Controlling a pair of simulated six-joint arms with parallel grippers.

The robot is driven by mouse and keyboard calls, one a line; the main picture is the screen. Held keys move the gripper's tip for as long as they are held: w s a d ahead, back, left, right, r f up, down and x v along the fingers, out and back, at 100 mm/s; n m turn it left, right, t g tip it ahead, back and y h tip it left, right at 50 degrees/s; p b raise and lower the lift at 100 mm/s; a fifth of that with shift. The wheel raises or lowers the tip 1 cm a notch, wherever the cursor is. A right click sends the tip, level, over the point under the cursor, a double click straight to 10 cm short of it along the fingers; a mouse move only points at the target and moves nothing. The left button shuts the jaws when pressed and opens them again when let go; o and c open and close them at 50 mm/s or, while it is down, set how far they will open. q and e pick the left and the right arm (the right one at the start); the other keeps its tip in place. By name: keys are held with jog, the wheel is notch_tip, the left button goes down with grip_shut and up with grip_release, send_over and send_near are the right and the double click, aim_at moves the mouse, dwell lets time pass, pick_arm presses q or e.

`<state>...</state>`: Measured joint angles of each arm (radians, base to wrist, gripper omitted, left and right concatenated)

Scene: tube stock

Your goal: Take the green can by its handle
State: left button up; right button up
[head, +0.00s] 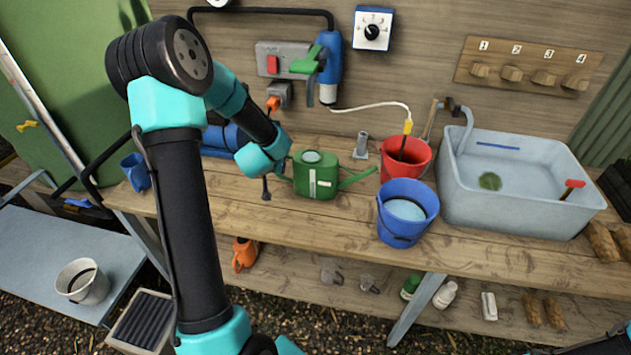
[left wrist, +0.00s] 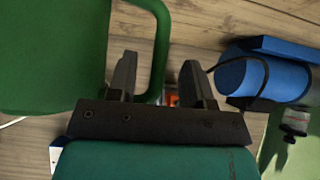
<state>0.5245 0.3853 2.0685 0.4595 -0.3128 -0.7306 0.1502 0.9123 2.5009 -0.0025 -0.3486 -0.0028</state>
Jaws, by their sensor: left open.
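The green can (head: 313,184) stands upright on the wooden bench in the head view, with its spout to the right. In the left wrist view its body (left wrist: 55,55) fills the upper left, and its green loop handle (left wrist: 163,45) comes down on the right of it. My left gripper (left wrist: 158,64) is open, with the handle showing between its two dark fingers. Contact with either finger cannot be told. In the head view my left gripper (head: 270,185) is small and partly hidden by its own wrist, at the can's left side. My right gripper is not seen.
A blue bucket (head: 404,228) and a red bucket (head: 392,171) stand right of the can. A grey sink (head: 515,215) is farther right. A blue cylinder (left wrist: 262,78) lies close to the right of the gripper. Bare bench lies in front of the can.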

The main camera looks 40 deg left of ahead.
pick_arm(q)
jog(key=shift+x, duration=1.3)
jog(key=shift+c, duration=0.2)
grip_shut()
jog(key=shift+r, duration=0.1)
dwell(0.4)
